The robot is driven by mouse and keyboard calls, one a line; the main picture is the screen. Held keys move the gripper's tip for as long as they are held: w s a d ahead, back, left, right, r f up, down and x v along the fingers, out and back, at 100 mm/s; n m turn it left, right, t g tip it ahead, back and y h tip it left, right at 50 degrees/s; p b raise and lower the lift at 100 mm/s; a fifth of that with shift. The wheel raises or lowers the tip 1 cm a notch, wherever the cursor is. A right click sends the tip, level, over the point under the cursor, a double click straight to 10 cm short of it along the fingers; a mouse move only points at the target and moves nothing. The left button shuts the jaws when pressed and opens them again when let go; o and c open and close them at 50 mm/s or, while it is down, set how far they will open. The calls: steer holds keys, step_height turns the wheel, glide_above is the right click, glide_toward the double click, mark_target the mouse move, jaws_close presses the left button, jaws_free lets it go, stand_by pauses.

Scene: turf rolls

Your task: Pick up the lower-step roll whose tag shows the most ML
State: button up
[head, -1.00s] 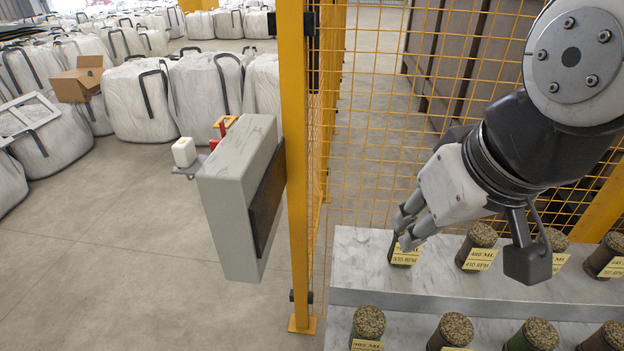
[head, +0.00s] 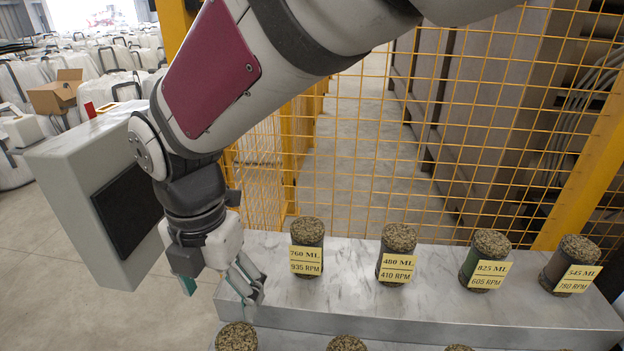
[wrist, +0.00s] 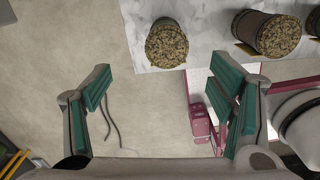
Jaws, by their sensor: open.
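The lower-step rolls show only as tops along the bottom edge of the head view: one at left (head: 236,338), one in the middle (head: 346,343) and a sliver further right (head: 458,348). Their tags are out of view there. My gripper (head: 246,284) hangs at the left end of the marble steps, above and behind the left lower top. In the wrist view my gripper (wrist: 165,95) is open and empty, with teal pads. A round roll top (wrist: 167,42) lies ahead between its fingers, not touching them. A second roll (wrist: 270,34) stands to its right.
The upper step (head: 420,305) holds rolls tagged 760 ML (head: 306,250), 480 ML (head: 396,256), 825 ML (head: 486,262) and 545 ML (head: 570,266). A yellow mesh fence (head: 460,130) stands behind. A grey box (head: 85,185) is left of my arm.

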mark_target(232, 338)
steer(key=shift+s+a+f+n, duration=0.15)
steer(key=shift+f+n, duration=0.2)
steer(key=shift+f, duration=0.2)
steer(key=shift+s+d+f+n, duration=0.1)
steer(key=shift+s+f+n, duration=0.05)
steer(key=shift+f+n, duration=0.3)
step_height(232, 338, down, 8)
steer(key=shift+f+b, duration=0.1)
steer(key=shift+b, duration=0.35)
steer(key=shift+s+d+f, duration=0.1)
steer(key=shift+s+f, duration=0.05)
steer(key=shift+f, duration=0.7)
steer(key=shift+s+d+f, duration=0.1)
steer(key=shift+d+f, duration=0.05)
steer(key=shift+f, duration=0.75)
steer(key=shift+s+d+f, duration=0.1)
steer(key=shift+s+f, duration=0.05)
steer(key=shift+f, duration=0.7)
steer(key=shift+c, duration=0.3)
steer(key=c, duration=1.5)
steer(key=shift+r, duration=0.15)
